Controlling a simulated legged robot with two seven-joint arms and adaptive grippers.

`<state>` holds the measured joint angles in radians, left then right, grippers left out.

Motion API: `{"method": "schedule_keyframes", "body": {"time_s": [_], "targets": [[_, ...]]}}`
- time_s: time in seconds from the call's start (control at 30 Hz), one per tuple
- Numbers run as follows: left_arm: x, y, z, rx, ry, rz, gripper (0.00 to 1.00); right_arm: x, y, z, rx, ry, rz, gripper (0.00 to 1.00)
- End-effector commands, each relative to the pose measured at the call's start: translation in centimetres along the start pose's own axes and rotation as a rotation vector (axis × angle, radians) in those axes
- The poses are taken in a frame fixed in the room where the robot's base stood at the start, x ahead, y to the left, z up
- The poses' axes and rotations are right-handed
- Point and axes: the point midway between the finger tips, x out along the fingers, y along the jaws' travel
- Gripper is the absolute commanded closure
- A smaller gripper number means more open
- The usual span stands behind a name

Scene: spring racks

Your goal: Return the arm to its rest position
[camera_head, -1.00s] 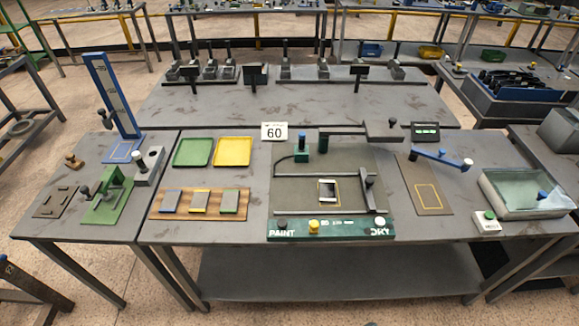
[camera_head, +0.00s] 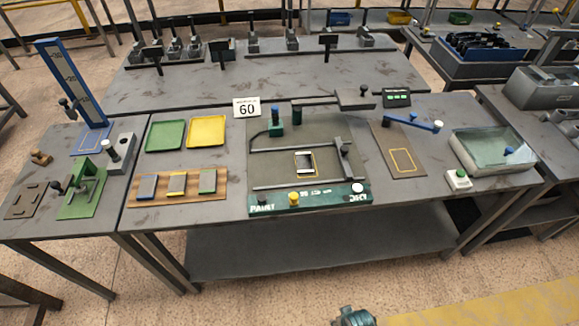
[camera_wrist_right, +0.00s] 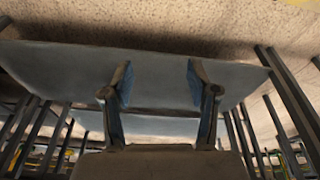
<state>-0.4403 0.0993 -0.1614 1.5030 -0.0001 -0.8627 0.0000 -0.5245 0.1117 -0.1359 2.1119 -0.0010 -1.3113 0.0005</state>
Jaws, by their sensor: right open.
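My right gripper (camera_wrist_right: 160,82) shows in the right wrist view, with its two blue-padded fingers apart and nothing between them. Behind the fingers is a flat grey surface, with several metal legs at both sides. In the head view, a small teal and dark part at the bottom edge (camera_head: 354,317) seems to be mine, but I cannot tell which part. My left gripper is not in view. A phone (camera_head: 304,162) lies on the grey board of the paint and dry station (camera_head: 310,198), with no gripper near it.
The workbench (camera_head: 225,210) stands ahead. It holds a green tray (camera_head: 165,136), a yellow tray (camera_head: 206,132), a wooden board with several blocks (camera_head: 178,198) and a glass-walled bin (camera_head: 492,150). A blue upright gauge (camera_head: 72,82) stands at the left. Open floor lies in front.

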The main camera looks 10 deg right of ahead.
Motion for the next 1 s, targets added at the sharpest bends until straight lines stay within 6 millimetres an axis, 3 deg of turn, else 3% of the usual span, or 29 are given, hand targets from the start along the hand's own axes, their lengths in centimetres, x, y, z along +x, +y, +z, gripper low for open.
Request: {"method": "schedule_keyframes", "body": {"time_s": [0.23, 0.6, 1.0], "targets": [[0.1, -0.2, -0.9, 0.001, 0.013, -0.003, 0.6, 4.5, -0.2, 1.6, -0.004, -0.022, -0.004, 0.41], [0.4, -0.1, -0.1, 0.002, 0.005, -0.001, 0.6, 10.6, -0.5, 4.8, -0.009, -0.048, -0.008, 0.41], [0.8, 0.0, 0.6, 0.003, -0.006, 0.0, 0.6, 15.2, -0.8, 8.6, -0.014, -0.073, -0.011, 0.41]]}}
